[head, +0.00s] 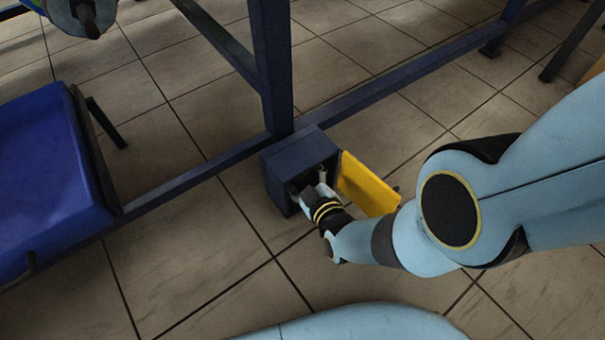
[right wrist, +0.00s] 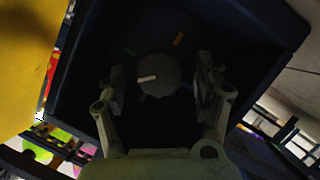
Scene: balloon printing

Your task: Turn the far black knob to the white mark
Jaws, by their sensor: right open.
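In the right wrist view one round dark grey knob (right wrist: 158,75) sits inside the dark blue box. A white pointer line (right wrist: 148,78) on it points left. Around it are a green mark (right wrist: 128,52) at upper left, an orange mark (right wrist: 178,39) at upper right and fainter marks below; I cannot make out a separate white mark. My right gripper (right wrist: 160,80) is open, with one finger on each side of the knob and gaps showing. In the head view my right gripper (head: 311,192) reaches into the box opening, hiding the knob.
The dark blue box (head: 278,163) is fixed by a blue frame post (head: 272,65). Its yellow door (head: 367,185) stands open on the right, close to my right arm. A blue tray (head: 45,165) is at the left. Tiled floor (head: 190,260) lies clear in front.

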